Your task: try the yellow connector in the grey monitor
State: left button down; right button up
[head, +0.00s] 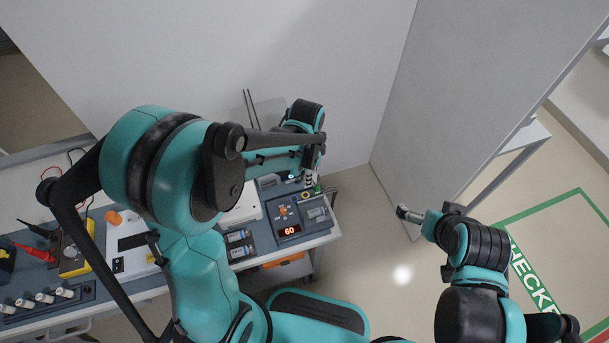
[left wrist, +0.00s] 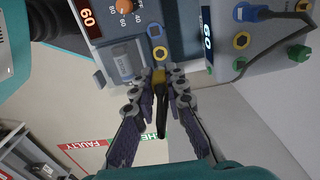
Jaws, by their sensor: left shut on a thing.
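My left gripper (left wrist: 161,82) is shut on the yellow connector (left wrist: 159,75), whose black tail (left wrist: 161,118) hangs between the fingers. The grey monitor (left wrist: 284,60) is at the upper right of the left wrist view, with blue, yellow and green sockets and a "60" display. In the head view my left gripper (head: 312,184) is over the bench's right end, its grip too small to see. My right gripper (head: 404,213) is away from the bench; its jaws are unclear.
The blue-grey panel carries an orange knob (head: 283,211) and a red "60" display (head: 290,231). A yellow meter (head: 76,258) with leads is at the bench's left. A tall grey partition (head: 470,95) stands right; open floor lies before it.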

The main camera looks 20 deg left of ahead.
pick_arm(q)
jog(key=b, duration=0.4)
send_over(306, 195)
jog(key=shift+a+f, duration=0.1)
jog(key=shift+f, duration=2.75)
jog(key=shift+f+b, duration=0.8)
jog(key=shift+f, duration=0.1)
jog(key=c, duration=1.5)
grip_release()
jog(key=shift+o, duration=0.2)
jog(key=shift+r, duration=0.1)
notch_tip(306, 195, up, 12)
jog(key=shift+f, duration=0.1)
jog(key=s+a+r+n+t, duration=0.1)
jog(key=s+a+n+t, duration=0.1)
jog(key=s+n, duration=0.3)
jog(key=s+a+r+n+t, duration=0.1)
jog(key=s+a+n+t, duration=0.1)
jog(key=s+n+t, duration=0.3)
jog(key=shift+s+a+r+n, duration=0.15)
jog(key=shift+a+r+n, duration=0.25)
jog(key=shift+n, duration=0.2)
